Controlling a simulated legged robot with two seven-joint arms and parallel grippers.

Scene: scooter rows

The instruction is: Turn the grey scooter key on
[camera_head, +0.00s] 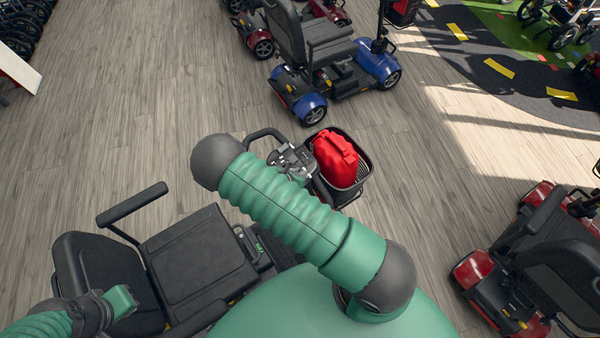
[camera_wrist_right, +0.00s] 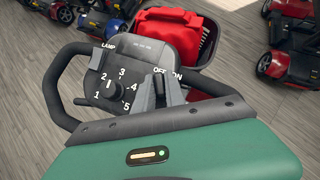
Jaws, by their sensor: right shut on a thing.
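The grey scooter stands below me in the head view, with its dark seat (camera_head: 195,255) at the lower left and its handlebar (camera_head: 262,135) near the middle. In the right wrist view its control panel (camera_wrist_right: 118,70) shows a numbered dial (camera_wrist_right: 112,90) and the OFF and ON labels. My right gripper (camera_wrist_right: 162,88) is at the panel just below these labels, its fingers shut on the key, which they mostly hide. In the head view my right upper arm covers part of the scooter. My left gripper (camera_head: 120,301) is over the seat; its fingers cannot be made out.
A red bag (camera_head: 335,158) sits in the scooter's front basket (camera_head: 352,192), also seen beyond the panel. A blue scooter (camera_head: 325,70) stands at the top and a red scooter (camera_head: 520,265) at the right. Wooden floor lies open between them.

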